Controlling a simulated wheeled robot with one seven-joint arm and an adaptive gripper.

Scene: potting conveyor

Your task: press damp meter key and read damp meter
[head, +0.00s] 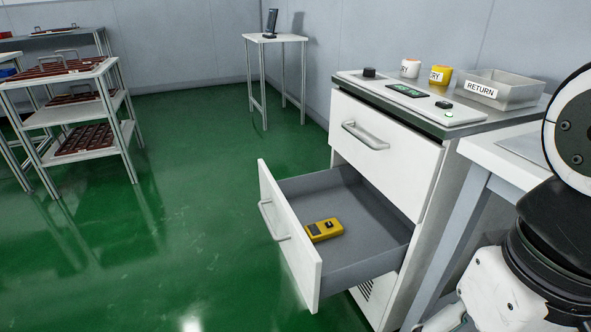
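The damp meter appears to be the yellow handheld device (324,230) with a dark part on its face. It lies in the open lower drawer (360,246) of the white cabinet, near the drawer's front. Its key and any reading are too small to make out. My gripper is not in view; only links of my arm show at the right edge, apart from the drawer.
The cabinet's upper drawer (385,148) is shut. On top are a control panel (412,96), a white cup (410,68), a yellow cup (440,75) and a metal RETURN tray (500,89). A tray rack (79,110) stands left. The green floor (190,220) between is clear.

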